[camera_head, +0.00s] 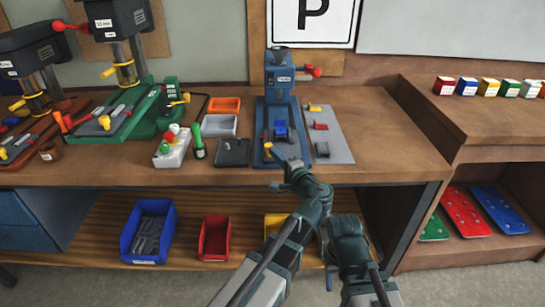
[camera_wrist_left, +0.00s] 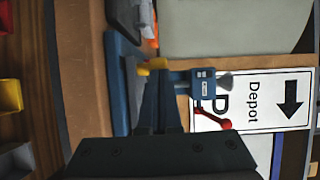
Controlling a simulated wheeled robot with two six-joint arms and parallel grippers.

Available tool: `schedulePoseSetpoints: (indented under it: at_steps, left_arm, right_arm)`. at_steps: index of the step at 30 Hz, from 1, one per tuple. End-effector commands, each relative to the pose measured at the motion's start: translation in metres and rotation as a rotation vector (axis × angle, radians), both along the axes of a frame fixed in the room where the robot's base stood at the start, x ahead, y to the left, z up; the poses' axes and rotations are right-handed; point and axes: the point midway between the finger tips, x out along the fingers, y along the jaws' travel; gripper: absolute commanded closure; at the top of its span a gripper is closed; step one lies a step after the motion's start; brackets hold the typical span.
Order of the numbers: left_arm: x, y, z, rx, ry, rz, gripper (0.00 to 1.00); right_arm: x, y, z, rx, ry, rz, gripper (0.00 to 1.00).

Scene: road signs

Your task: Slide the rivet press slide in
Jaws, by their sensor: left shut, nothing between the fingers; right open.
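The blue rivet press (camera_head: 279,80) stands at the middle of the bench, with a red lever on its right. It also shows sideways in the left wrist view (camera_wrist_left: 203,82). The slide's yellow knob (camera_head: 268,146) is at the front end of the press base; a yellow knob (camera_wrist_left: 153,66) shows just beyond my fingertips in the wrist view. My left gripper (camera_head: 278,160) is shut and empty at the front of the press, close to the knob; whether it touches cannot be told. My right gripper (camera_head: 329,272) hangs low in front of the bench, open, its fingers hard to make out.
A grey mat (camera_head: 330,135) with small parts lies right of the press. A green press (camera_head: 120,100) stands further left. Blue (camera_head: 149,232) and red (camera_head: 214,238) bins are on the lower shelf.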

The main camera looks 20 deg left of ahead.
Motion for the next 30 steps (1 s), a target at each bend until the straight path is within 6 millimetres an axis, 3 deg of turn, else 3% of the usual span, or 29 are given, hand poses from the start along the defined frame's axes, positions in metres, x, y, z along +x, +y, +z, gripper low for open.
schedulePoseSetpoints:
  at_steps: [9,14,30]
  left_arm:
    - [0.001,0.000,0.000,0.000,0.000,0.000,1.00]
    - [0.014,0.003,0.000,0.000,0.000,0.001,1.00]
    - [0.134,0.037,0.000,0.000,0.000,0.002,1.00]
  right_arm:
    - [0.000,0.000,0.000,0.000,0.000,0.000,0.50]
    - [0.000,0.000,0.000,0.000,0.000,0.000,0.50]
    - [0.000,0.000,0.000,0.000,0.000,0.000,0.50]
